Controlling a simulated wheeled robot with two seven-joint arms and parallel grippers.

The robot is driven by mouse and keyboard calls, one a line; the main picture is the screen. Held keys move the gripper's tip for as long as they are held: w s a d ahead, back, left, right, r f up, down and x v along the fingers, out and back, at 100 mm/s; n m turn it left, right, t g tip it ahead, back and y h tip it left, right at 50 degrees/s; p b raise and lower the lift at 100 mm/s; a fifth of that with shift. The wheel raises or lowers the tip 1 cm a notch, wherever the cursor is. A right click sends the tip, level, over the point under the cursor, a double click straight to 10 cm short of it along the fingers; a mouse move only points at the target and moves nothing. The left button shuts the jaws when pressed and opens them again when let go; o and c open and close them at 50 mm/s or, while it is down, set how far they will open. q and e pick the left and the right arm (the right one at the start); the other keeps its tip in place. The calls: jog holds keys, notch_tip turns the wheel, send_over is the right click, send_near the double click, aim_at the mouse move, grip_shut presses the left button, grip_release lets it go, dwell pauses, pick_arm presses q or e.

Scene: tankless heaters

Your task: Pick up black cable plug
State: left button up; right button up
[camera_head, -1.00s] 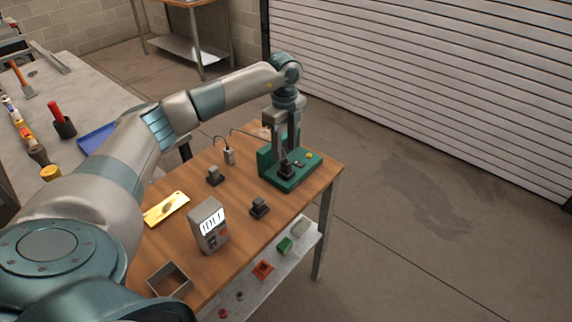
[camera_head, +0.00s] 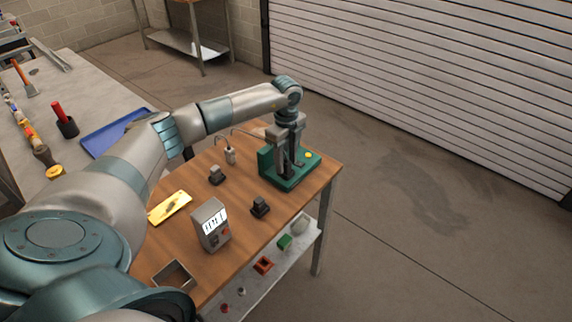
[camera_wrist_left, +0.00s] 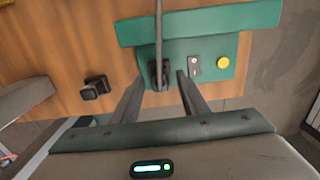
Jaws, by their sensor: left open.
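The black cable plug (camera_wrist_left: 160,76) stands on the green fixture (camera_wrist_left: 218,50), with a dark cable running up from it in the left wrist view. My left gripper (camera_wrist_left: 161,84) is open, with one finger on each side of the plug in that view and a gap on both sides. In the head view, my left gripper (camera_head: 289,162) points down over the green fixture (camera_head: 287,182) and hides most of the plug. I cannot tell how far the fingertips are above the fixture's base. My right gripper is not in view.
Black blocks (camera_head: 217,175) and (camera_head: 260,206) stand on the wooden table (camera_head: 240,235), near a grey meter (camera_head: 211,224) and a yellow plate (camera_head: 170,206). The fixture has a yellow button (camera_wrist_left: 223,62) beside a small switch plate (camera_wrist_left: 195,66).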

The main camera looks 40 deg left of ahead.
pick_arm(q)
jog(key=shift+f, duration=0.6)
grip_shut()
jog(key=shift+r, duration=0.15)
